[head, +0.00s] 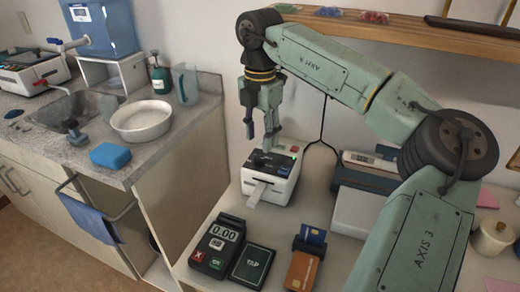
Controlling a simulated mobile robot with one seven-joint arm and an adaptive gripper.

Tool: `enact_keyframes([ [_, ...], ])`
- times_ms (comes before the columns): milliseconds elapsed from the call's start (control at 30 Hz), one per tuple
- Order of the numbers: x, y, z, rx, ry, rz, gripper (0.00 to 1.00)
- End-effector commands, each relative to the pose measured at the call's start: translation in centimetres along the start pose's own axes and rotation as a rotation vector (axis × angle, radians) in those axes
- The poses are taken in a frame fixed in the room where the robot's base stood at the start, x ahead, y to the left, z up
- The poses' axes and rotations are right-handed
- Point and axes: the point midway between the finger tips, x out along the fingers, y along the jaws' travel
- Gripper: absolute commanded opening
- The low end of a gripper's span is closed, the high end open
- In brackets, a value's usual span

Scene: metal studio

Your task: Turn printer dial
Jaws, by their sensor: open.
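The small white label printer (281,191) stands on the light counter, in the middle of the head view. Its top is dark, with a small green light at the right, and a white paper strip (257,193) comes out of its front. I cannot make out the dial clearly among the dark shapes on the top. My gripper (261,142) points down just above the printer's top, toward its back left. Its fingers are apart with nothing seen between them. I cannot tell whether a fingertip touches the printer.
A card terminal (217,246), a dark pad (252,265) and a card holder (303,268) lie in front of the printer. A larger device (357,204) stands to its right, partly behind my arm. The sink counter (160,150) is left, a shelf (400,32) above.

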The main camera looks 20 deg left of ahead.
Motion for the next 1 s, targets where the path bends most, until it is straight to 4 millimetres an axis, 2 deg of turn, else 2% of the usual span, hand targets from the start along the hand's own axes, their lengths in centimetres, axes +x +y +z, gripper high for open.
enact_keyframes([
  [200,3.7,0.0,-0.1,-0.003,0.004,0.001,0.42],
  [400,5.5,0.1,-0.1,-0.003,0.003,0.002,0.42],
  [700,5.8,0.1,-0.1,-0.003,0.002,0.002,0.42],
  [1000,5.8,0.1,-0.1,-0.004,0.002,0.002,0.23],
])
